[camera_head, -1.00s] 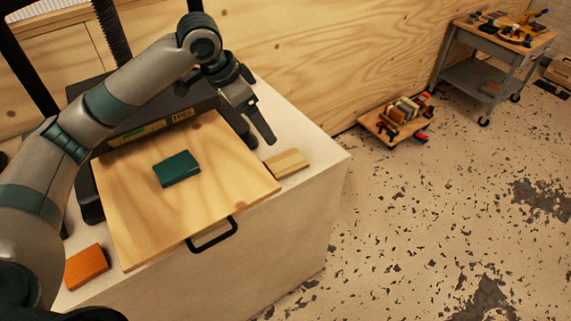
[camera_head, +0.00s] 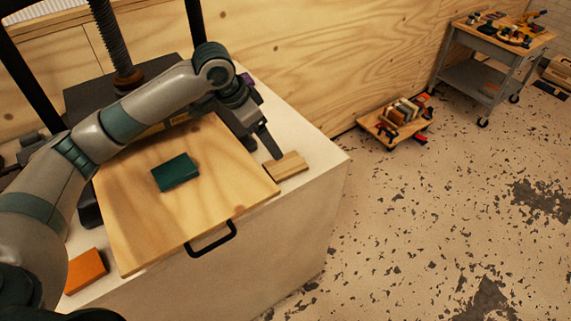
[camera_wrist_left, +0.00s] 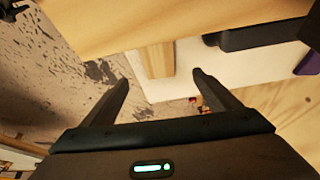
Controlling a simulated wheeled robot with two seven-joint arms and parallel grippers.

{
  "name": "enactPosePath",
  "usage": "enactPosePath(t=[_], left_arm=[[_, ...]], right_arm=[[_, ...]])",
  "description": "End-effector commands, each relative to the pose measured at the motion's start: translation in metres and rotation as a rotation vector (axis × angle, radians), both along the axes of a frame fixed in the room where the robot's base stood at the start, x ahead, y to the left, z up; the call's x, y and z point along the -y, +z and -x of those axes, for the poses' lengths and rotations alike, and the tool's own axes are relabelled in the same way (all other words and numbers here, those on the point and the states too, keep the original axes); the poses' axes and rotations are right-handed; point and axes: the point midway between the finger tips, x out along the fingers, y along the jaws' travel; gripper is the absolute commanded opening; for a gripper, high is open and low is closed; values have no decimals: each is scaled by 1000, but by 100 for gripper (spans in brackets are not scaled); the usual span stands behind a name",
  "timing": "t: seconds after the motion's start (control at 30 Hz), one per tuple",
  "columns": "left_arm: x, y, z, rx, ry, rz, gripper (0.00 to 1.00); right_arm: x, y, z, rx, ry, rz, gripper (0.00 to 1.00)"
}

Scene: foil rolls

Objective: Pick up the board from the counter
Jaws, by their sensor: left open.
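A small light wooden board (camera_head: 286,166) lies on the white counter (camera_head: 318,157), just right of a large wooden panel (camera_head: 125,225) with a black handle. In the left wrist view the small board (camera_wrist_left: 158,60) appears beyond and between the two spread fingers of the gripper (camera_wrist_left: 160,78). I cannot tell whether a finger touches it. My right gripper is not in view.
A dark green block (camera_head: 176,172) lies on the large panel. An orange block (camera_head: 86,271) sits at the counter's left front. A purple item (camera_wrist_left: 308,64) is near the wall side. A cart (camera_head: 487,70) and a low dolly (camera_head: 395,125) stand on the floor at right.

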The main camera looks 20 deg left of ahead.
Motion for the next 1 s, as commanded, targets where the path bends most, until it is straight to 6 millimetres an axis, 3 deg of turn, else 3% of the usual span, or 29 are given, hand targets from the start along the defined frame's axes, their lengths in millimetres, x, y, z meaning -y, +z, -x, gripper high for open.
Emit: enactPosePath(t=[0.4,1.0], left_arm=[[18,-60,-19,-2,-1,1,83],[23,-72,-23,-2,0,1,83]], right_arm=[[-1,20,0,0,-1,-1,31],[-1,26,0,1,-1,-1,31]])
